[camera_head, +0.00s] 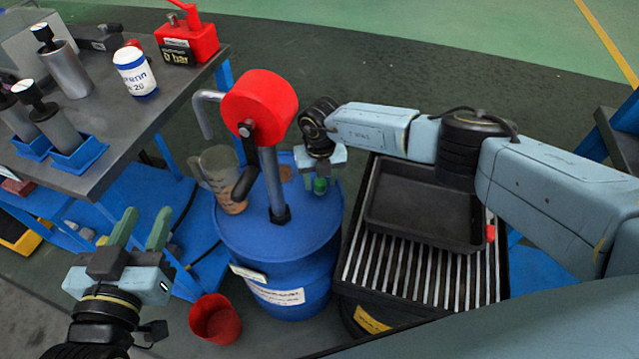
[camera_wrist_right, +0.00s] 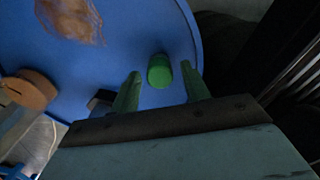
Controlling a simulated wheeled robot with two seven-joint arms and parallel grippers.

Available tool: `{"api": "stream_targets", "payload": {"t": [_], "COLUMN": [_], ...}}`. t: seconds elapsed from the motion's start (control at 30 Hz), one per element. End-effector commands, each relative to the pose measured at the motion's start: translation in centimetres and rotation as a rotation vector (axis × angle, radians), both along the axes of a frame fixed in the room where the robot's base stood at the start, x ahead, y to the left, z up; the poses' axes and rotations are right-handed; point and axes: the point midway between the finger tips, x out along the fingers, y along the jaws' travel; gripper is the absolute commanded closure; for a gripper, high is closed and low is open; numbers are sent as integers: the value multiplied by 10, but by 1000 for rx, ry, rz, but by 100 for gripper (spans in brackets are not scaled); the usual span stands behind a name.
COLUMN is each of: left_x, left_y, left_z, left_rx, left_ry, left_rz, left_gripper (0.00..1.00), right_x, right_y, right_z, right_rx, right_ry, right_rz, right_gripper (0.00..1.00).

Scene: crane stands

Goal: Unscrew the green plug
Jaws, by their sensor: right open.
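The green plug (camera_wrist_right: 160,70) sits on the lid of the blue drum (camera_head: 230,235). In the right wrist view it lies between the two fingertips and just ahead of them, with gaps on both sides. My right gripper (camera_wrist_right: 160,85) is open and points down over the plug. In the head view my right gripper (camera_head: 320,178) is above the right part of the lid, and its fingers are mostly hidden. My left gripper (camera_head: 138,228) is open and empty, in front of the bench at the lower left.
A red hand pump (camera_head: 262,100) with a crank rises from the drum lid, and a clear jug (camera_head: 222,175) stands beside its post. A black tray (camera_head: 420,205) rests on a slatted grate (camera_head: 400,275) to the right. A red bucket (camera_head: 215,320) is on the floor. The bench (camera_head: 150,110) holds cylinders.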

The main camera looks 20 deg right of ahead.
Motion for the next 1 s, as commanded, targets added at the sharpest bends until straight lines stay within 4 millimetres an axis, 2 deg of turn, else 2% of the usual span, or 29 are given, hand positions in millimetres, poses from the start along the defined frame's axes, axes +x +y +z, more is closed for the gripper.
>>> {"api": "stream_targets", "payload": {"t": [0.1, 0.4, 0.47, 1.0], "left_x": [0, 0, 0, 0], "left_y": [0, 0, 0, 0], "left_z": [0, 0, 0, 1], "left_rx": [0, 0, 0, 0], "left_ry": [0, 0, 0, 0], "left_rz": [0, 0, 0, 0], "left_gripper": [64, 64, 64, 64], "right_x": [0, 0, 0, 0], "right_y": [0, 0, 0, 0], "right_z": [0, 0, 0, 2], "right_rx": [0, 0, 0, -1], "right_ry": [0, 0, 0, -1], "right_rz": [1, 1, 1, 22], "right_gripper": [55, 95, 100, 100]}}
